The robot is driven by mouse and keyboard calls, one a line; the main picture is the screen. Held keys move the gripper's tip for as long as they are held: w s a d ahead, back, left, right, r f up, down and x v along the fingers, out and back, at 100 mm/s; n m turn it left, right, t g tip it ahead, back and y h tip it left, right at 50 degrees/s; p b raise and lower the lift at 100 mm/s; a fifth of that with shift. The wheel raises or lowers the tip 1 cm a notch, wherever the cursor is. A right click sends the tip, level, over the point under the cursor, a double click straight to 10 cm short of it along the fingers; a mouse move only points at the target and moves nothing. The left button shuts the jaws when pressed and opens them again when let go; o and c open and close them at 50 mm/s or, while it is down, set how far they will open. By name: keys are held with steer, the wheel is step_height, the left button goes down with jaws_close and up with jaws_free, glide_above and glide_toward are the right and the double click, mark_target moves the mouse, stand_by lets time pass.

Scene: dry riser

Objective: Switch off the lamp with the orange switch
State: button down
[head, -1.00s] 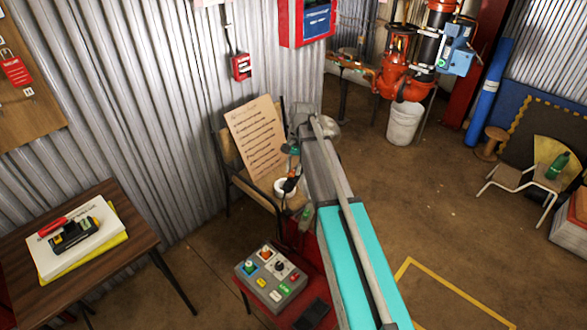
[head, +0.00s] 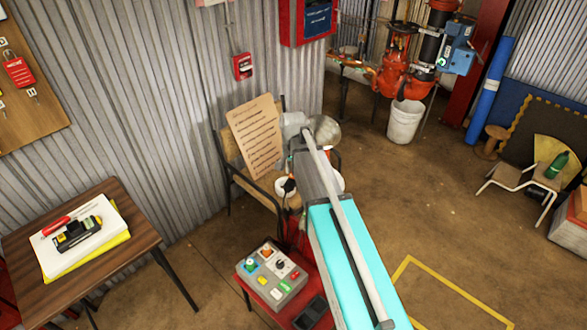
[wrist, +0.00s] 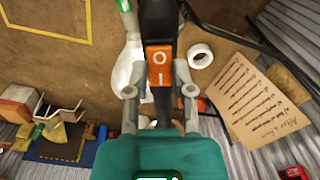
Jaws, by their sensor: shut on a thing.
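In the wrist view the orange switch (wrist: 158,65), marked O and I, sits on a black body (wrist: 158,20) that runs up out of the picture. My gripper (wrist: 159,88) has a grey finger on either side of the switch and is shut on this black switch body. Whether the switch is pressed cannot be told. A white rounded shape (wrist: 128,70) shows behind the left finger; I cannot tell if it is part of the lamp. In the head view my arm hides the gripper and the switch.
A grey control box (head: 270,274) with several coloured buttons lies on a red surface near my arm. A chair (head: 230,165) holds a printed sheet (head: 255,137) by the corrugated wall. A wooden table (head: 140,225) stands at left.

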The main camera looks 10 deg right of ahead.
steer(key=shift+c, duration=2.4)
jaws_free()
steer(key=shift+w, duration=0.15)
